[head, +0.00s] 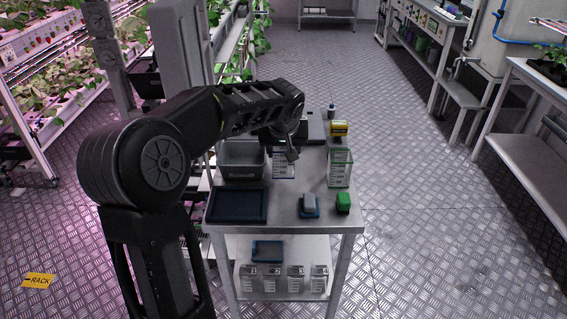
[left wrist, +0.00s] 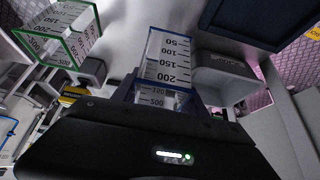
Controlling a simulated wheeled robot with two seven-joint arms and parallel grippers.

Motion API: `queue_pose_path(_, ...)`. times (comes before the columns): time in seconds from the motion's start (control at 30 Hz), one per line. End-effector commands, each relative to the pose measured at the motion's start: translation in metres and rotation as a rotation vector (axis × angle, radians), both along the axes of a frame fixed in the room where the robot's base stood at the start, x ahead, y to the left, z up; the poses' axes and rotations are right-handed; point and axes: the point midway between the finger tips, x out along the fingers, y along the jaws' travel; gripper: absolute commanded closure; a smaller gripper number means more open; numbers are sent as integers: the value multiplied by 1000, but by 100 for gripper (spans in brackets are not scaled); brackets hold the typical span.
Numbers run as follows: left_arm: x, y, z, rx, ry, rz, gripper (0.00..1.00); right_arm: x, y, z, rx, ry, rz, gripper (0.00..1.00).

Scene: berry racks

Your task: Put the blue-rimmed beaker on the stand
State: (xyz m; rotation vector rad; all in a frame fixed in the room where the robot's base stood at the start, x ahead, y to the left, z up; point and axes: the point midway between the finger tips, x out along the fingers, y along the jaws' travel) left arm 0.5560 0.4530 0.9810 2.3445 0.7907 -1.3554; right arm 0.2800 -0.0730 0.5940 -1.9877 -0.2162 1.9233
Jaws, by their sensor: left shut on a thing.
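The blue-rimmed beaker (head: 284,168) is clear with dark scale marks. It is under my left gripper (head: 281,149), over the middle of the cart top; I cannot tell whether its base touches the surface. In the left wrist view the beaker (left wrist: 168,57) is between the fingers of my left gripper (left wrist: 165,98), which is shut on it. The arm and gripper hide its upper part in the head view. I cannot surely tell which thing is the stand; a grey block (head: 317,126) shows partly behind my gripper. My right gripper is not in view.
A green-rimmed beaker (head: 340,169) stands close to the right. A grey bin (head: 240,173) is at left, with a dark blue tray (head: 238,205) in front. A blue-and-grey item (head: 309,205) and a green block (head: 343,202) lie near the front edge. A yellow item (head: 338,128) is behind.

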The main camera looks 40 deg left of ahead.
Motion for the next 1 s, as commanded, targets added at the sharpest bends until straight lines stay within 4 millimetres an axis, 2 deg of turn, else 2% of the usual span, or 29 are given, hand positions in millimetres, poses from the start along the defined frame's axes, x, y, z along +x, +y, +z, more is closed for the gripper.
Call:
queue_pose_path(0.3, 0, 0, -3, 0, 0, 0, 89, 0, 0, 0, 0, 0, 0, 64)
queue_pose_path(0.6, 0, 0, -37, 0, 0, -1, 89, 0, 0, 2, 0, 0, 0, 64)
queue_pose_path(1.0, 0, 0, -42, 0, -1, 0, 89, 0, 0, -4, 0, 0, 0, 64)
